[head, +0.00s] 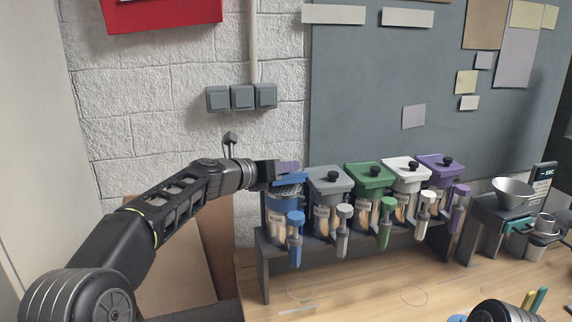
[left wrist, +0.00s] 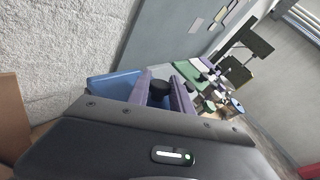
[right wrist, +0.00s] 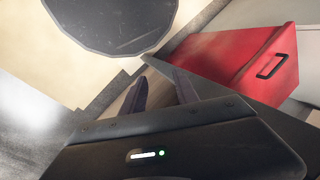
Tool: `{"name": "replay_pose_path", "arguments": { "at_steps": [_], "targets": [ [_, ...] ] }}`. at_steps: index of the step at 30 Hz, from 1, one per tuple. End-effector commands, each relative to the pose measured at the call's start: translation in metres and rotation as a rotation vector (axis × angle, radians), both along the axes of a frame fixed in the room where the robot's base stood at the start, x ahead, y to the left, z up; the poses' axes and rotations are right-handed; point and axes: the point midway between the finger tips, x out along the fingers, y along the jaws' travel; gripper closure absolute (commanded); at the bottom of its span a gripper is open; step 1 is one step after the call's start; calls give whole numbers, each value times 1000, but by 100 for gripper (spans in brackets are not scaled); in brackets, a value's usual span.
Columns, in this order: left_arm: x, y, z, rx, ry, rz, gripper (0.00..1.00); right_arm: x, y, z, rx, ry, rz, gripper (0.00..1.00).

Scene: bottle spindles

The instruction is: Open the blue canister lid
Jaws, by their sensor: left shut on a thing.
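The blue canister (head: 278,224) stands at the left end of the rack. Its blue lid (head: 294,179) sits tilted above the canister's top, and a patterned blue surface (head: 285,191) shows below it. My left gripper (head: 288,167) is at the lid. In the left wrist view, its purple fingers (left wrist: 160,92) are shut on the black knob (left wrist: 159,87) of the blue lid (left wrist: 114,88). Fingers and arm hide part of the lid. My right gripper (right wrist: 160,82) is open and empty in the right wrist view, away from the canister.
Grey (head: 327,180), green (head: 370,175), white (head: 406,170) and purple (head: 436,163) lidded canisters stand in a row to the right on the dark rack (head: 262,265). A funnel (head: 513,191) stands at far right. The wooden table (head: 370,290) in front is mostly clear.

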Motion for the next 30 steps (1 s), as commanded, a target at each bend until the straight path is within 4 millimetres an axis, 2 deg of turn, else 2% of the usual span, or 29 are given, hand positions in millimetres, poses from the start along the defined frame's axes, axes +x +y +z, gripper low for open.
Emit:
{"name": "replay_pose_path", "arguments": {
  "at_steps": [12,30],
  "targets": [
    [13,4,13,-62,188,3,100,0,0,-1,0,-1,0,64],
    [16,6,17,-80,227,3,100,0,0,-1,0,-1,0,64]
  ]
}}
